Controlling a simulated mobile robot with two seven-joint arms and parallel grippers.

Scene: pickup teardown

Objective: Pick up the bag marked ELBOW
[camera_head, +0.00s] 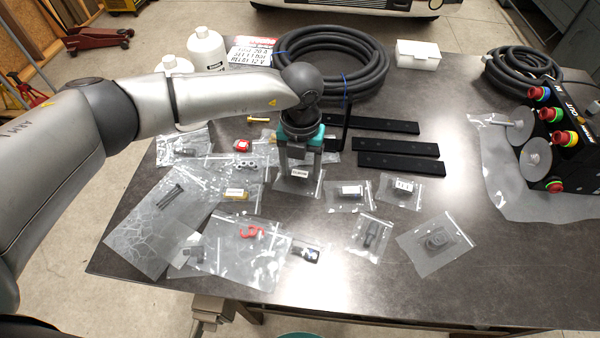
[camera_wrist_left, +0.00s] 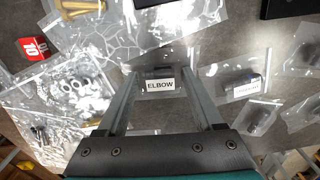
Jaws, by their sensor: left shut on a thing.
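The bag marked ELBOW is a clear zip bag with a white label and a dark part inside. In the head view the bag (camera_head: 299,173) is on the table, right under my left gripper (camera_head: 299,165). In the left wrist view its label (camera_wrist_left: 160,85) reads ELBOW and lies between the two fingers of my left gripper (camera_wrist_left: 162,75). The gripper points down and is shut on the bag, one finger on each side. I cannot tell whether the bag is clear of the tabletop. My right gripper is not in view.
Several clear part bags lie close around, such as one with a red hook (camera_head: 252,232) and one with a black part (camera_head: 437,241). Black bars (camera_head: 400,147) and a coiled hose (camera_head: 330,62) lie behind. A button box (camera_head: 565,140) stands right. The front-right tabletop is bare.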

